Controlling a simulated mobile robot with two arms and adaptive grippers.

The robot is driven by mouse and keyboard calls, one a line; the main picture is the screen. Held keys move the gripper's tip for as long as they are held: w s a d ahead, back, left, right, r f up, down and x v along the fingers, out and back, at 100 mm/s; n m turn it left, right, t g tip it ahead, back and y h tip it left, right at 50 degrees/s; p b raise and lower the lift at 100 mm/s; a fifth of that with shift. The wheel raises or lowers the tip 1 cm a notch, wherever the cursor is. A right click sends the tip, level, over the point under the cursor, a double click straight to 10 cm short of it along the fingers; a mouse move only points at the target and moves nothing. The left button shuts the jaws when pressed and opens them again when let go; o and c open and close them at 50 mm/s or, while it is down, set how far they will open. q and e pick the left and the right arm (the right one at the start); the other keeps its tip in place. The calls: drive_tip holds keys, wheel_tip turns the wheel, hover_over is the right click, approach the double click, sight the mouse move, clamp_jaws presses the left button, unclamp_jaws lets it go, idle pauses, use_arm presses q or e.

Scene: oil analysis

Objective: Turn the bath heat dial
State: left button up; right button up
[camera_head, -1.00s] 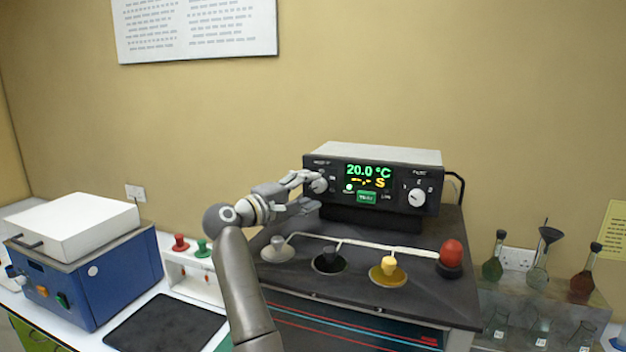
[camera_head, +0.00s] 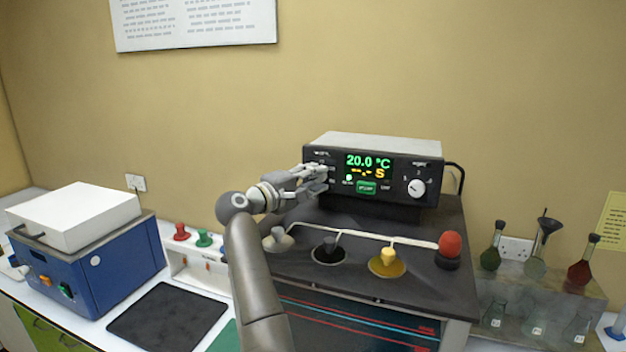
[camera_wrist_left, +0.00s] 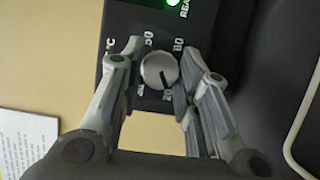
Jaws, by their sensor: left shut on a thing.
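The bath heat dial (camera_wrist_left: 158,71) is a round silver knob with a dark pointer line, on a black panel marked with numbers and °C in the left wrist view. The pointer aims toward the lower right of that picture. My left gripper (camera_head: 324,178) is at the left end of the control unit (camera_head: 400,212) and hides this dial in the head view. It is shut on the dial, one finger on each side, as the left wrist view (camera_wrist_left: 155,75) shows. The green display (camera_head: 368,162) reads 20.0 °C. My right gripper is not in view.
A second white dial (camera_head: 416,188) is on the unit's right side. Below stand a red knob (camera_head: 450,244), a yellow-topped lid (camera_head: 387,262) and two other lids on the dark bath top. A blue box (camera_head: 100,275) is at left; flasks (camera_head: 581,272) stand at right.

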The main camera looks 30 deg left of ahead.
use_arm(q)
drive_tip(key=shift+m, duration=0.3)
drive_tip(key=shift+m+g, duration=0.5)
drive_tip(key=shift+m, duration=0.2)
drive_tip(key=m+g+y, duration=0.1)
drive_tip(key=m, duration=0.2)
drive_tip(key=shift+r, duration=0.1)
drive_tip(key=m+g+y, duration=0.1)
drive_tip(key=m, duration=0.1)
drive_tip(key=shift+d+m, duration=0.1)
drive_tip(key=shift+m, duration=0.2)
drive_tip(key=m+g+y, duration=0.1)
drive_tip(key=m+y, duration=0.1)
drive_tip(key=m, duration=0.1)
drive_tip(key=shift+d+r, duration=0.15)
drive_tip(key=m+y, duration=0.2)
drive_tip(key=m, duration=0.1)
drive_tip(key=shift+d+g, duration=0.15)
drive_tip(key=shift+g, duration=0.25)
drive_tip(key=m+y, duration=0.2)
drive_tip(key=m, duration=0.1)
drive_tip(key=shift+w+d+m, duration=0.1)
drive_tip(key=shift+d+m, duration=0.1)
drive_tip(key=shift+m, duration=0.1)
drive_tip(key=shift+y, duration=0.4)
